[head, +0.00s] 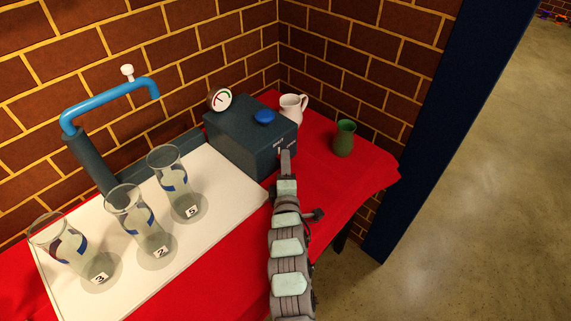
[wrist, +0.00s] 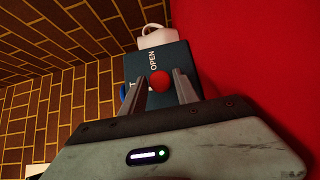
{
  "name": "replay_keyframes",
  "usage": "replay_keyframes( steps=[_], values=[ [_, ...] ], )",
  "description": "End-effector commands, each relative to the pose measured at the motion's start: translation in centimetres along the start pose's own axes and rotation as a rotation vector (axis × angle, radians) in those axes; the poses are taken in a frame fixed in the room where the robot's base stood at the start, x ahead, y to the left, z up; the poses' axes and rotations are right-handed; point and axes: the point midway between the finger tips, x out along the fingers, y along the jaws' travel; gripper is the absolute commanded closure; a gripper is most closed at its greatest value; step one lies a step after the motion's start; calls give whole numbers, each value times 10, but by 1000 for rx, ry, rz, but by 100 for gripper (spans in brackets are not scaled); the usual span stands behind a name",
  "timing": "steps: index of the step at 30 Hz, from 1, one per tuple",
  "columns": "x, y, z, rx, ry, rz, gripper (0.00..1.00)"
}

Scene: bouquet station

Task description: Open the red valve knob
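The red valve knob (wrist: 160,81) shows in the wrist view on the face of a dark teal box (wrist: 174,55) with the word OPEN beside it. In the head view the box (head: 238,150) stands in the corner, and my arm hides the knob. My gripper (wrist: 157,80) is open, with one finger on each side of the knob in the wrist view. I cannot tell whether the fingers touch it. In the head view my gripper (head: 286,160) is at the front right of the box.
A blue knob (head: 265,116) and a gauge (head: 221,99) sit on the box. A white pitcher (head: 292,107) and a green vase (head: 344,138) stand behind and right. Several glass vases (head: 130,212) stand on the white board (head: 222,205) near a blue faucet (head: 105,95). Brick walls bound the back.

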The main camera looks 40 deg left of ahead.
Motion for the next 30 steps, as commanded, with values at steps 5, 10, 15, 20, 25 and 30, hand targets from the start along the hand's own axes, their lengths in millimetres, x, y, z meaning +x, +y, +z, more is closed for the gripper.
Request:
replay_keyframes(
  steps=[5,10,15,20,25,30],
  values=[
    [0,0,0,0,0,0,79],
    [0,0,0,0,0,0,93],
    [0,0,0,0,0,0,100],
    [0,0,0,1,0,-1,100],
    [0,3,0,21,0,-22,100],
    [0,8,1,73,0,-74,100]
  ],
)
